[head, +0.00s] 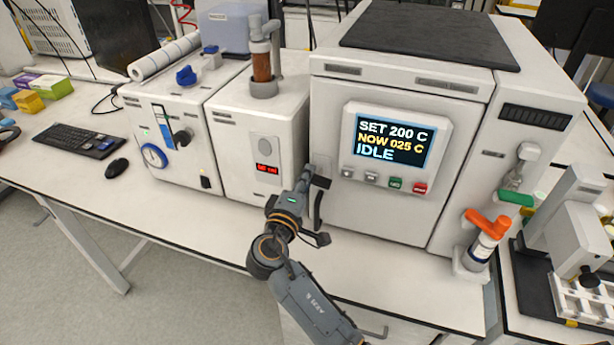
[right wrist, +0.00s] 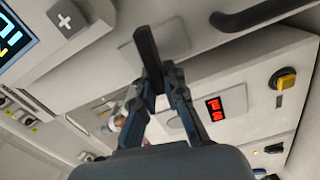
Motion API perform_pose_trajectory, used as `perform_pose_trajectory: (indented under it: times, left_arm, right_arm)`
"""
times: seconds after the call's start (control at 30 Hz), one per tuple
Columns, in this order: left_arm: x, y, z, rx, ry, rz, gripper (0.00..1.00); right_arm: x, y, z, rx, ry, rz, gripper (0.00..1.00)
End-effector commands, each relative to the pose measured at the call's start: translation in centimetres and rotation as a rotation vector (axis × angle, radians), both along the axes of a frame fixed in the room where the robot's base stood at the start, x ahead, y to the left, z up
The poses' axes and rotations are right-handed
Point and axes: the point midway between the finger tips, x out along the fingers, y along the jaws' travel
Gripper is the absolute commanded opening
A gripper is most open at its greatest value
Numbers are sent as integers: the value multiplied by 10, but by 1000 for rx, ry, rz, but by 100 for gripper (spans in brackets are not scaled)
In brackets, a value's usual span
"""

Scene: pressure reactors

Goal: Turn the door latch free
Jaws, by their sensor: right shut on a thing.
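The door latch is a dark lever on a grey plate at the lower left edge of the reactor door (head: 345,215). In the right wrist view the latch lever (right wrist: 147,45) stands between the fingertips and points up in the picture. My right gripper (head: 303,184) is at the latch and shut on the lever; its fingers also show in the right wrist view (right wrist: 160,82). The gripper hides much of the latch in the head view. A dark curved door handle (head: 318,210) is just below the latch. My left gripper is not in view.
The reactor screen (head: 393,140) reads SET 200 C, NOW 025 C, IDLE. A pump unit with a red display (head: 267,168) stands close left of the door. An orange-handled valve (head: 487,222) is at the right. The bench front (head: 390,275) is clear.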

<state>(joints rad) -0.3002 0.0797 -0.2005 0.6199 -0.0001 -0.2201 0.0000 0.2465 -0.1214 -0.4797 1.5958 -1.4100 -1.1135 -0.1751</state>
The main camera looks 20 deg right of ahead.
Motion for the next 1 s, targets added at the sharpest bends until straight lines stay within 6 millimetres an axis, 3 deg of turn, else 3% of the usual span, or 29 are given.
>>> perform_pose_trajectory:
  times: [0.23, 0.27, 0.37, 0.77, 1.0]
  left_arm:
    - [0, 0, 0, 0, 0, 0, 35]
    - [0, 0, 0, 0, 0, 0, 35]
    - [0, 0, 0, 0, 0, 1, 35]
    - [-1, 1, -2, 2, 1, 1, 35]
    - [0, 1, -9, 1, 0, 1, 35]
  right_arm:
    - [0, 0, 0, -2, 0, 2, 0]
    - [0, 0, 0, -2, 0, 2, 15]
    - [0, 0, 0, -1, 0, 1, 35]
    - [0, 0, 0, 28, -19, 1, 35]
    - [-1, -2, 6, 231, -159, 1, 35]
